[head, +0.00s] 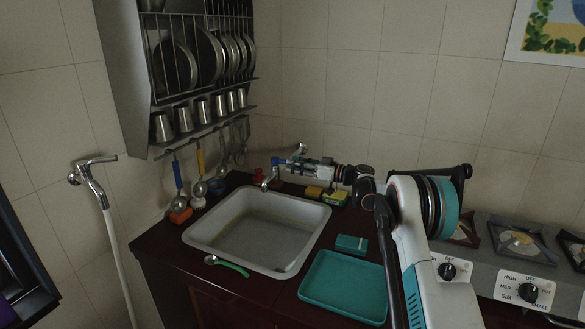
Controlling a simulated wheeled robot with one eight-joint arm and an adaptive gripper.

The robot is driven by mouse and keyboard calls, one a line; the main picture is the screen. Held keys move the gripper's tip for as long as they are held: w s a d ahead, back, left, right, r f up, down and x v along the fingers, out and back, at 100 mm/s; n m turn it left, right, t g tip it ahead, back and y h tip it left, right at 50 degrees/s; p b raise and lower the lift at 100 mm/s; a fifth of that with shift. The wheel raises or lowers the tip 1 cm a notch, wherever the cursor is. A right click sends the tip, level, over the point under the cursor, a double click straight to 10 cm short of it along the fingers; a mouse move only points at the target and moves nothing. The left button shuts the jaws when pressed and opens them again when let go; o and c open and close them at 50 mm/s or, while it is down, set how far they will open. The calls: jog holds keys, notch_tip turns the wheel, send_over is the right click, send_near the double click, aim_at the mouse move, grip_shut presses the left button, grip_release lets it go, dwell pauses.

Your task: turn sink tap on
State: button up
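The sink (256,231) is a pale rectangular basin set in the dark red counter. A metal sink tap spout (267,181) hangs over its back edge, and a small metal part (300,148) shows on the wall behind my gripper, perhaps also of the tap. My gripper (279,162) reaches in from the right, level, with its tip at or just behind the top of the spout. It hides much of the tap. The picture is too small to show whether the fingers touch the tap or are open or shut.
A wall tap (92,170) with a white hose is at left. A dish rack (200,60) with hanging ladles is above the sink. Sponges (334,198), a teal tray (345,286), a teal box (351,244) and a green-handled spoon (228,265) surround the sink. A stove (500,280) stands right.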

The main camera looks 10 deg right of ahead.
aim_at(277, 163)
jog(key=shift+x, duration=0.8)
jog(key=shift+c, duration=0.4)
grip_shut()
jog(key=shift+s+a+m+t+h, duration=0.3)
jog(key=shift+m+t+h, duration=0.3)
jog(key=shift+t+h, duration=0.05)
jog(key=shift+s+a+m+t+h, duration=0.3)
jog(key=shift+m+t+h, duration=0.3)
jog(key=shift+s+a+m+t+h, duration=0.25)
jog(key=shift+a+m+t+h, duration=0.05)
jog(key=shift+m+t+h, duration=0.35)
jog(key=shift+s+a+f+m+t+h+b, duration=0.1)
jog(key=shift+s+a+m+t+h+b, duration=0.15)
jog(key=shift+m+t+h, duration=0.5)
jog(key=shift+s+a+m+t+h+b, duration=0.1)
jog(key=shift+a+m+t+h, duration=0.3)
jog(key=shift+h, duration=0.55)
